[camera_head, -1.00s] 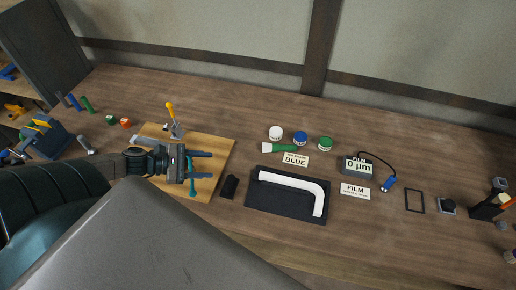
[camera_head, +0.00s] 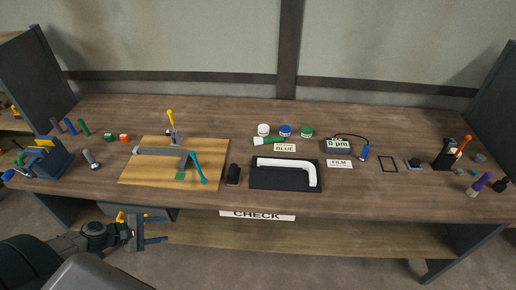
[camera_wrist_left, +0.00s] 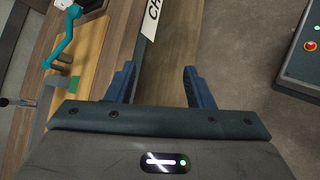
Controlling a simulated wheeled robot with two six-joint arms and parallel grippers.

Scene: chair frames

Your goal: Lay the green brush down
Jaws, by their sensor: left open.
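The green brush (camera_head: 268,141), with a pale head and a green handle, lies flat on the workbench behind the BLUE card (camera_head: 285,148) and in front of the small jars. My left gripper (camera_head: 154,230) is open and empty, low in front of the bench's front edge, well to the left of the brush and apart from it. Its two spread fingers show in the left wrist view (camera_wrist_left: 160,82) with nothing between them. The brush is not in the left wrist view. My right gripper is not in view.
A wooden board (camera_head: 135,172) with a teal-handled clamp is at left; a black tray (camera_head: 285,184) holds a white bent part at centre. White, blue and green jars (camera_head: 285,131) stand behind the brush. A CHECK sign (camera_head: 257,215) hangs on the front edge.

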